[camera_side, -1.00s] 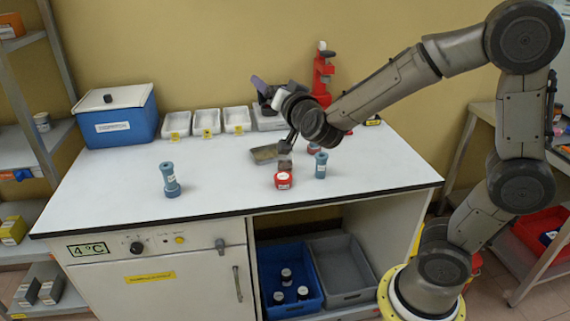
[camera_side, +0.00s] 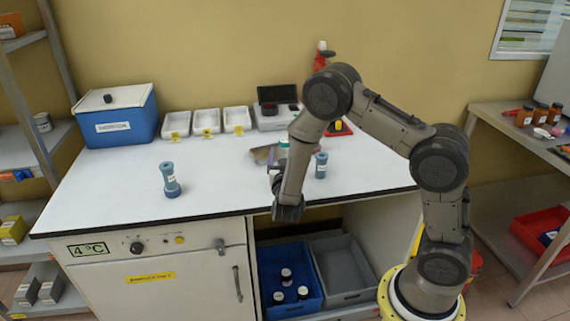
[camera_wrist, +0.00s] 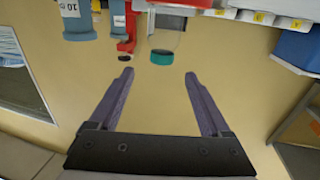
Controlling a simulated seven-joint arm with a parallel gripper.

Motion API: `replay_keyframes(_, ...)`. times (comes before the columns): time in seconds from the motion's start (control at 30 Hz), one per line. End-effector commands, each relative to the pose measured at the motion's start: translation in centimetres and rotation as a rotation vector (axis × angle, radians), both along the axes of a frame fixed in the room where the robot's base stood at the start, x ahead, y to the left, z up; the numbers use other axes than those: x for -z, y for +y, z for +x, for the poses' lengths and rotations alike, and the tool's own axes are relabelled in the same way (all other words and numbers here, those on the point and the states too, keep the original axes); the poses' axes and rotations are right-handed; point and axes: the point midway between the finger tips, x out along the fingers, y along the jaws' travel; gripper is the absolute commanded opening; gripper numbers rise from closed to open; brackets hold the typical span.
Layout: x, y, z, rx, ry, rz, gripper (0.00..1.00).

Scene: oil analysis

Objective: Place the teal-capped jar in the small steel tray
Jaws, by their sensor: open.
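The teal-capped jar (camera_side: 284,143) shows partly in the side view, beside my forearm near the back middle of the bench. In the wrist view, which is upside down, its teal cap (camera_wrist: 161,57) lies ahead of and between my fingertips, with a clear gap. The small steel tray (camera_side: 262,154) lies flat on the bench just left of the jar; my forearm covers part of this area. I cannot make the tray out in the wrist view. My gripper (camera_wrist: 156,75) is open and empty, with two purple fingers spread apart.
A blue-grey cylinder (camera_side: 321,165) stands right of my forearm, another (camera_side: 170,180) to the left. A red stand (camera_wrist: 128,32) is near the jar in the wrist view.

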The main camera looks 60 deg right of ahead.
Motion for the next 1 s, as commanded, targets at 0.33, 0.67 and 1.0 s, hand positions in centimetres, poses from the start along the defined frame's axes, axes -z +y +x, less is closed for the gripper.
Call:
replay_keyframes(0.33, 0.0, -2.6, 1.8, 0.001, -0.001, 0.001, 0.81)
replay_keyframes(0.67, 0.3, -6.0, 4.3, 0.002, -0.001, 0.002, 0.81)
replay_keyframes(1.0, 0.3, -6.4, 4.6, -0.001, 0.0, 0.001, 0.76)
